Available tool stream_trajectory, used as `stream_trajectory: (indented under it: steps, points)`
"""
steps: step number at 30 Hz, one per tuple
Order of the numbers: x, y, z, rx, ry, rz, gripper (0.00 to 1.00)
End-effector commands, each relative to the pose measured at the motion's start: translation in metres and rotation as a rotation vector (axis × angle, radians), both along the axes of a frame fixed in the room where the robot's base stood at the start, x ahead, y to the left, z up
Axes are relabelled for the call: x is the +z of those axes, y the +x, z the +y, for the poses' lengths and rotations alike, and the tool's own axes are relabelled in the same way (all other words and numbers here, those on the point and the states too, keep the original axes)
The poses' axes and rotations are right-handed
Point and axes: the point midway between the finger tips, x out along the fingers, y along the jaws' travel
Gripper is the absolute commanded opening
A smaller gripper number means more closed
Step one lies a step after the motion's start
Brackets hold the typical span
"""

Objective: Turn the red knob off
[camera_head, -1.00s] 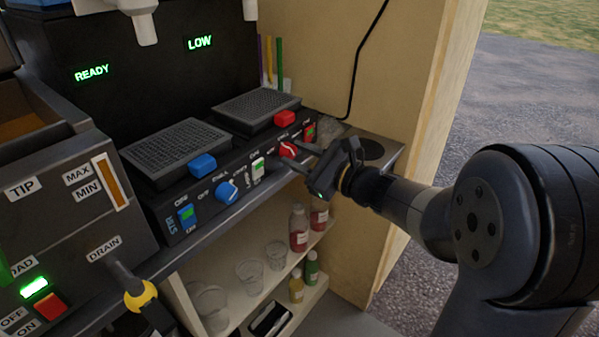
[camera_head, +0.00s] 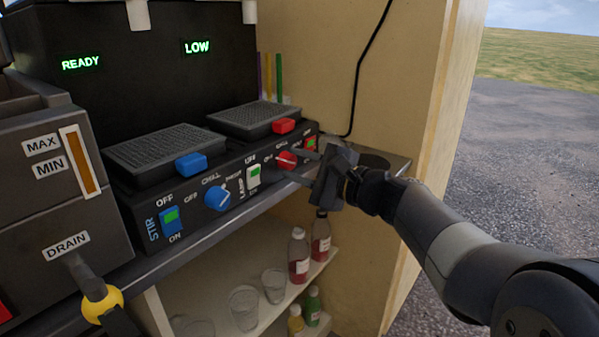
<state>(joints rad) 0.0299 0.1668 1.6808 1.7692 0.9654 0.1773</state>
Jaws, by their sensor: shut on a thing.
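The red knob (camera_head: 285,160) is on the front panel of the black drinks machine (camera_head: 140,195), below the red dispensing tab (camera_head: 286,126). The gripper body covers part of the panel to the right of the knob. The display above this side reads "LOW" (camera_head: 197,47).
A blue knob (camera_head: 216,197), a white lamp switch (camera_head: 253,176), a blue stir switch (camera_head: 170,220) and a red-framed switch (camera_head: 311,143) share the panel. Bottles (camera_head: 299,256) and glasses (camera_head: 243,306) stand on the shelf below. A wooden wall (camera_head: 400,90) rises behind the arm.

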Motion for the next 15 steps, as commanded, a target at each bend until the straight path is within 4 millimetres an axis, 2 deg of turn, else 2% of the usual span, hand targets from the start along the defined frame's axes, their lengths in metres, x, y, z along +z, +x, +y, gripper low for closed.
stream_trajectory:
  steps: [13, 14, 15]
  points:
    - [-0.0009, -0.0001, 0.0002, 0.001, -0.008, -0.005, 0.09]
    - [-0.0009, -0.0001, 0.0002, 0.001, -0.008, -0.005, 0.34]
    - [-0.0009, -0.0001, 0.0002, 0.001, -0.008, -0.005, 0.37]
